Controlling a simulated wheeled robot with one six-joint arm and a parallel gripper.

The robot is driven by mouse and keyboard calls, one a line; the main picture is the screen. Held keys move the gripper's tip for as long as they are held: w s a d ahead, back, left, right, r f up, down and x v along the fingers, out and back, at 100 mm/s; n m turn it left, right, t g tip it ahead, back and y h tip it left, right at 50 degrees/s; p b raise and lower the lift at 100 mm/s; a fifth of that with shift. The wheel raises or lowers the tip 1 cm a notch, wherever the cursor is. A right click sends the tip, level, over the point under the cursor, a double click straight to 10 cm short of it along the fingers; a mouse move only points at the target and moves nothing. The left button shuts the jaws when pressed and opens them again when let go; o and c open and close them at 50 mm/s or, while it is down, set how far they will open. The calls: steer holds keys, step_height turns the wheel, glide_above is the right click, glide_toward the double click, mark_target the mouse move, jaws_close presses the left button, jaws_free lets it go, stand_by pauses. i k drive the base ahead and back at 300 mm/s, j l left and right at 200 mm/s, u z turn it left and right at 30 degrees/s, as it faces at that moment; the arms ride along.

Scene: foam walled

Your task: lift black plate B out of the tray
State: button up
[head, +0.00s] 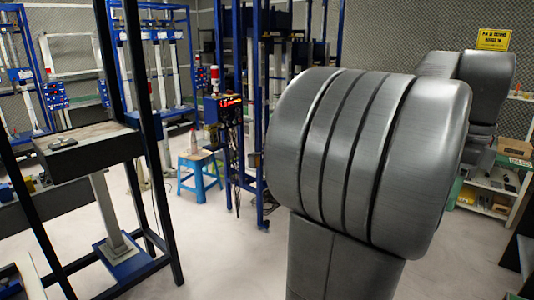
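I cannot make out black plate B or the tray for certain in the head view. At the left, a grey-topped dark box (92,150) stands on a pale post, with small dark items (62,143) lying on its top. They are too small to identify. My gripper is not in view. A large grey ribbed arm link of mine fills the middle right and hides what is behind it.
Black frame posts (157,150) stand around the box at the left. Behind are blue rigs, a blue stool (200,158) with a bottle, and a control box with a red lamp (214,75). A shelf unit (490,185) stands right. Pale floor between is open.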

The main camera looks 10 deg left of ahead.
mark_target(62, 145)
steer(key=i+j+u, duration=0.2)
steer(key=i+u, duration=0.25)
steer(key=i+j+u, duration=0.1)
steer(key=i+u, duration=0.2)
steer(key=u, duration=0.15)
steer(key=i+u, duration=0.45)
steer(key=i+l+u, duration=0.25)
steer(key=u, duration=0.2)
steer(key=i+j+u, duration=0.25)
steer(key=i+u, duration=0.2)
steer(key=i, duration=0.15)
steer(key=i+u, duration=0.45)
steer(key=i, duration=0.2)
steer(key=i+l+u, duration=0.1)
steer(key=i+u, duration=0.35)
steer(key=i, duration=0.15)
